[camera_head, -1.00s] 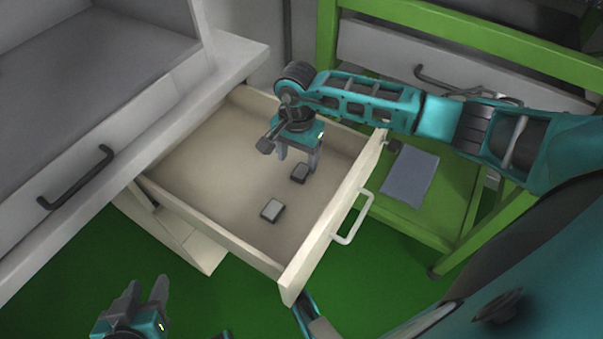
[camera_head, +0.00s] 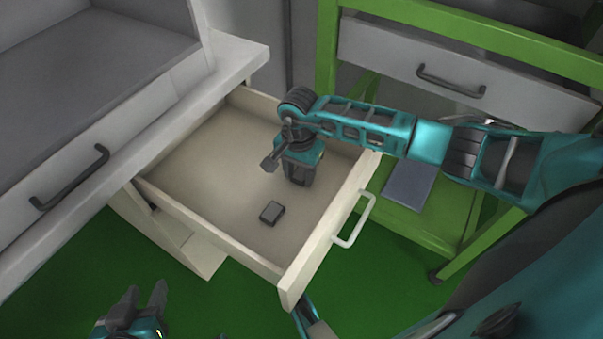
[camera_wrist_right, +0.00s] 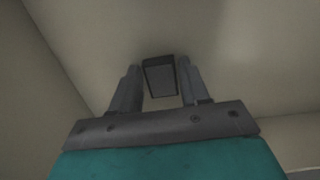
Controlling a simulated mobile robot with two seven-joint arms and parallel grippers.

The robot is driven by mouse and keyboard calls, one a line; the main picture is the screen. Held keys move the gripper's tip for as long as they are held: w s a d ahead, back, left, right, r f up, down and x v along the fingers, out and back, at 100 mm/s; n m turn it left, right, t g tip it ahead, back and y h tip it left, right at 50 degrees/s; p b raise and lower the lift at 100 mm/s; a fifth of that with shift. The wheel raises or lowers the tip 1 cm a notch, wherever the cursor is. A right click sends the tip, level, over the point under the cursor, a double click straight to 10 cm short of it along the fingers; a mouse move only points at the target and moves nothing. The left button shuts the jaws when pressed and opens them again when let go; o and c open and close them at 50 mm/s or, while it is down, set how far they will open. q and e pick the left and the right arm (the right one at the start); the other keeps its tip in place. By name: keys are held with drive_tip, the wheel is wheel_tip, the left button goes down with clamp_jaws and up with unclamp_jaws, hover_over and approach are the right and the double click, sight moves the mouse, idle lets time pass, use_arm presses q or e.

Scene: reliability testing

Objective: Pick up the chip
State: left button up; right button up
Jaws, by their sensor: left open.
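A small dark chip (camera_wrist_right: 160,78) lies on the drawer floor and shows between the fingers of my right gripper (camera_wrist_right: 161,82) in the right wrist view. The fingers stand close on both sides of it; I cannot tell whether both touch it. My left gripper (camera_head: 143,300) is open and empty, low at the left, outside the drawer.
The cream drawer (camera_head: 210,160) is pulled out, with low walls and a white handle (camera_head: 355,220) on its front. A grey counter (camera_head: 90,150) stands at the left. A green frame (camera_head: 450,225) at the right carries a grey flat sheet (camera_head: 409,187). Most of the drawer floor is clear.

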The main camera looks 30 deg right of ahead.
sight(299, 176)
drive_tip(key=c, duration=0.7)
drive_tip(key=shift+r, duration=0.1)
wheel_tip(299, 176, up, 20)
drive_tip(key=p, duration=0.4)
